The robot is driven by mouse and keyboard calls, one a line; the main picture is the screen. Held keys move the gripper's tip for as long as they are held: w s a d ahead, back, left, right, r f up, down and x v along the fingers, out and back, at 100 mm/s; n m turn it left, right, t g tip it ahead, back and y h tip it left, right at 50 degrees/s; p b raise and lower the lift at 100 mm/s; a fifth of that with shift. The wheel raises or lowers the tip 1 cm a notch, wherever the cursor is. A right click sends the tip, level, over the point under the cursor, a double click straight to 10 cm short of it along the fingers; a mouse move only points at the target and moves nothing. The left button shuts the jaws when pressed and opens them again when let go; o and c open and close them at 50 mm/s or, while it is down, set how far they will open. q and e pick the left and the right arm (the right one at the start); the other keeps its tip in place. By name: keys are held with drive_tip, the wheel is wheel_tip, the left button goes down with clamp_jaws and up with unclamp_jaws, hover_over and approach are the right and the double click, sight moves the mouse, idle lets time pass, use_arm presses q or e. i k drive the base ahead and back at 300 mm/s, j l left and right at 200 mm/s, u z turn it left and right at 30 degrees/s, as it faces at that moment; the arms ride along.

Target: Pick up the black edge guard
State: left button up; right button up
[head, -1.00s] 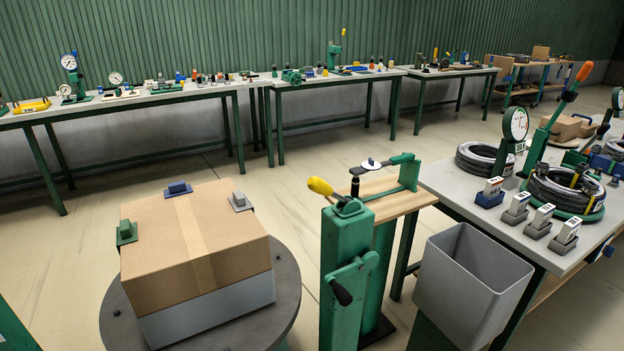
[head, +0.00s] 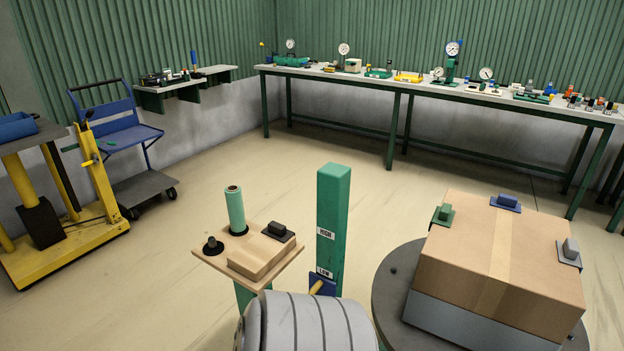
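A black edge guard (head: 277,231) sits on a tan wooden block (head: 262,256) on a small wooden-topped stand (head: 213,256), left of the middle in the head view. It is a dark flat piece with a raised grip block on top. Similar guards in green (head: 442,215), blue (head: 506,202) and grey (head: 569,252) sit on the top edges of a cardboard box (head: 460,252). Neither of my grippers is in view.
A green roll (head: 235,211) and a black knob (head: 212,246) stand on the same stand. A green post (head: 333,225) rises just right of it. The box rests on a round dark turntable (head: 390,290). Open floor (head: 220,165) lies behind.

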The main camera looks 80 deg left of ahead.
sight(276, 230)
drive_tip(key=u, duration=2.9)
drive_tip(key=i+j, duration=0.15)
drive_tip(key=j, duration=0.2)
drive_tip(key=i+j+z, duration=0.1)
drive_tip(key=j, duration=0.25)
drive_tip(key=i, duration=0.1)
